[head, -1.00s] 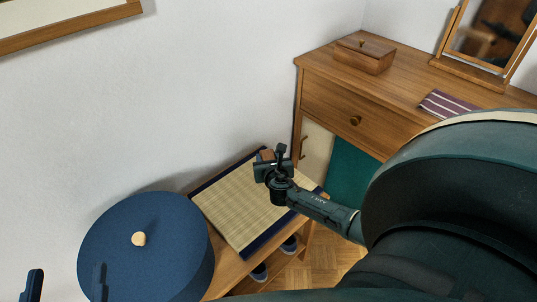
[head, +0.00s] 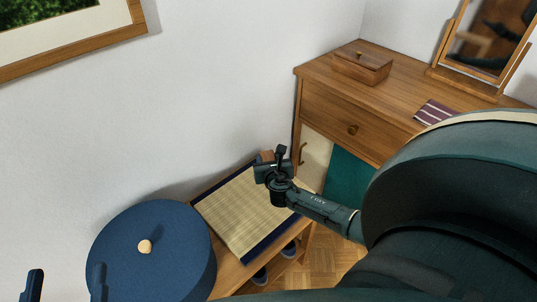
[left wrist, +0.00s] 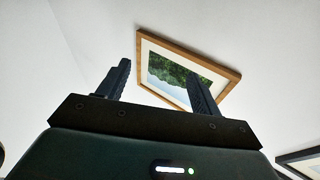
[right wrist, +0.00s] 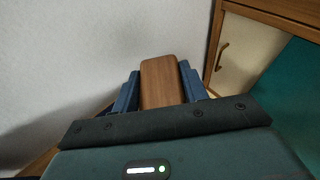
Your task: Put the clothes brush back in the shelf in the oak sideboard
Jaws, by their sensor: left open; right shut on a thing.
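My right gripper (right wrist: 160,92) is shut on the clothes brush (right wrist: 160,80), whose brown wooden back shows between the two fingers in the right wrist view. In the head view a small brown part of the brush (head: 266,156) shows behind the right gripper (head: 270,166), above the bench by the wall. Its bristles are hidden. The oak sideboard (head: 325,112) stands to the right, with a drawer, a cream door (head: 312,158) with a handle, and a teal area (head: 347,180) beside it, partly hidden by my arm. My left gripper (head: 66,284) is open and empty at the lower left.
A wooden bench with a woven mat (head: 243,212) and a round blue cushion-like object (head: 150,245) stands along the wall. Shoes (head: 288,249) lie beneath it. A wooden box (head: 361,68), a mirror (head: 485,40) and a striped cloth (head: 436,111) are on the sideboard. A framed picture (head: 75,55) hangs on the wall.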

